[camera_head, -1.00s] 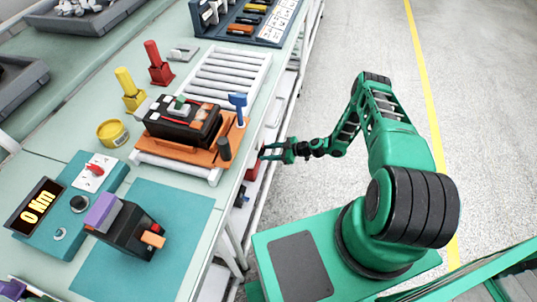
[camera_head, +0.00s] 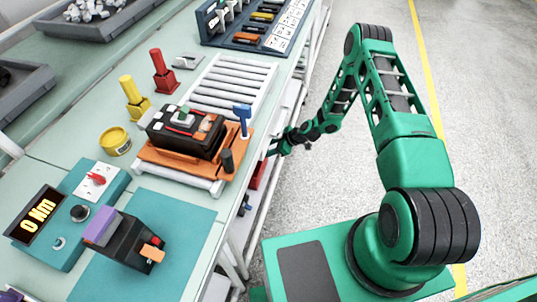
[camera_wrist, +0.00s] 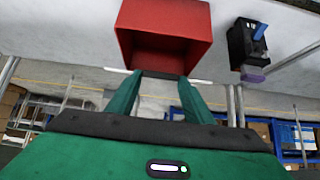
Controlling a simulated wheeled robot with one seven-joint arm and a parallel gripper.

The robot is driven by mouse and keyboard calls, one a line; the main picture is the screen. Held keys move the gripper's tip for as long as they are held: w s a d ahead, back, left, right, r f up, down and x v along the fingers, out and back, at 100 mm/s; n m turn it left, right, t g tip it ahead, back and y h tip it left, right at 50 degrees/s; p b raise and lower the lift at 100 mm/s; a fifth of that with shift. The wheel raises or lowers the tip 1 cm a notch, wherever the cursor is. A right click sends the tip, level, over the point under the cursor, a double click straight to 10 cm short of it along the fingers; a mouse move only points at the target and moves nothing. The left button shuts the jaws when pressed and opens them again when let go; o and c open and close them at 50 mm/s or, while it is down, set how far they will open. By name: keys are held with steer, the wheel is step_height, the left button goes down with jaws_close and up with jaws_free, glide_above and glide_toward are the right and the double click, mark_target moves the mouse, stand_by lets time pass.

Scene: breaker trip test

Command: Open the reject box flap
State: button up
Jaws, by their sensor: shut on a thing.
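The red reject box (camera_wrist: 165,22) is at the top of the wrist view, with its hollow side facing me. In the head view only a small part of the red box (camera_head: 258,172) shows below the bench edge.
On the bench stand a black device on an orange fixture (camera_head: 160,158), a roller track (camera_head: 238,80) and a blue lever (camera_head: 243,112) near the edge. A black unit (camera_wrist: 240,45) is right of the box in the wrist view. The floor (camera_head: 480,90) right of the bench is open.

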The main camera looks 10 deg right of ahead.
steer(key=shift+w+a+r, duration=0.45)
steer(key=shift+a+r, duration=0.05)
steer(key=shift+r, duration=0.4)
steer(key=shift+w+a+r, duration=0.4)
steer(key=shift+a+r, duration=0.05)
steer(key=shift+r, duration=0.5)
steer(key=shift+w+a+r, duration=0.45)
steer(key=shift+a+r, duration=0.05)
steer(key=shift+r, duration=0.4)
steer(key=o, duration=1.5)
steer(key=shift+s+f, duration=0.1)
steer(key=shift+s, duration=0.05)
steer(key=shift+s, duration=0.1)
steer(key=v, duration=1)
steer(key=shift+s+d, duration=0.1)
steer(key=shift+d, duration=0.15)
steer(key=shift+c, duration=0.2)
